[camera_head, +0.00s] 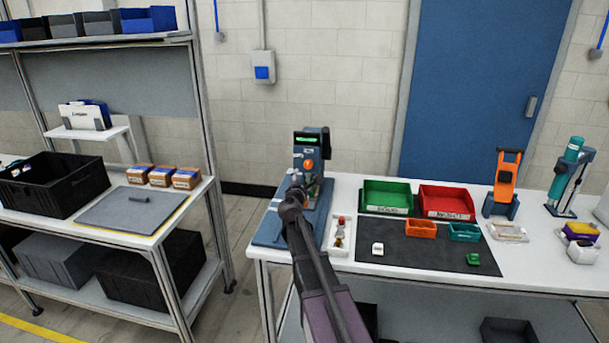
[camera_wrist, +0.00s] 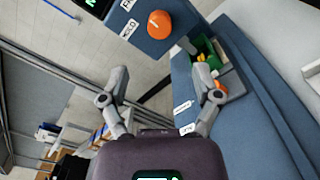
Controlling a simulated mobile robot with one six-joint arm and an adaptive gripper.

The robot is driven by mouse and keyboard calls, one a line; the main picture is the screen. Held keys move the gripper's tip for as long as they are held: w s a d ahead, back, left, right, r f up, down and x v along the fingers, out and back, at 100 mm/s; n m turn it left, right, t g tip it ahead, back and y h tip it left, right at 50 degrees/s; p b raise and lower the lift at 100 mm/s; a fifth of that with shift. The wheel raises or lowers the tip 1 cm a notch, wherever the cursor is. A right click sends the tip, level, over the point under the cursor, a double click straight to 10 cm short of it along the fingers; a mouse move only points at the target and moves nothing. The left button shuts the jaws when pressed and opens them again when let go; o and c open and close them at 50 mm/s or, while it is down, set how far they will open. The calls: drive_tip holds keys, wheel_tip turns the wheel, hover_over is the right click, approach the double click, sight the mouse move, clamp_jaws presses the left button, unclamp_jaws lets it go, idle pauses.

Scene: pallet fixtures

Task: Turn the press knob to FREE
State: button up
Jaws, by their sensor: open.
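The blue-grey press (camera_head: 311,146) stands at the left end of the right-hand bench, with a green-lit display at its top. Its orange knob (camera_head: 308,165) is on the front face. In the wrist view the knob (camera_wrist: 160,24) is at the top, with a small white mark on it. White labels sit beside it on the panel (camera_wrist: 148,43), but I cannot read them surely. My gripper (camera_wrist: 161,84) is open and empty, its fingers apart below the knob in the picture and not touching it. In the head view my arm partly hides the press's lower part.
In the wrist view, green and yellow parts (camera_wrist: 205,58) show beside the right finger within the press. A white tray (camera_head: 339,234) with small items is right of the press. Green (camera_head: 387,196) and red (camera_head: 446,201) bins stand farther right. A shelf rack is at left.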

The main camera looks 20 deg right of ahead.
drive_tip(key=shift+v, duration=0.85)
drive_tip(key=s+a+f+m+g+y, duration=0.1)
drive_tip(key=s+a+f+m+g, duration=0.2)
drive_tip(key=s+f+m+g, duration=0.4)
drive_tip(key=s+a+f+m+g+y, duration=0.25)
drive_tip(key=s+f+m, duration=0.35)
drive_tip(key=s+m, duration=0.3)
drive_tip(key=s+a+f+m+g+y, duration=0.2)
drive_tip(key=s+a+y, duration=0.1)
drive_tip(key=s+a, duration=0.4)
drive_tip(key=s+a+f+m+g+y, duration=0.2)
drive_tip(key=s+a+f+g+y, duration=0.1)
drive_tip(key=s+a, duration=0.5)
drive_tip(key=shift+s, duration=0.25)
drive_tip(key=shift+d+f+g+y, duration=0.1)
drive_tip(key=shift+d+g+y, duration=0.05)
drive_tip(key=shift+g+y, duration=0.1)
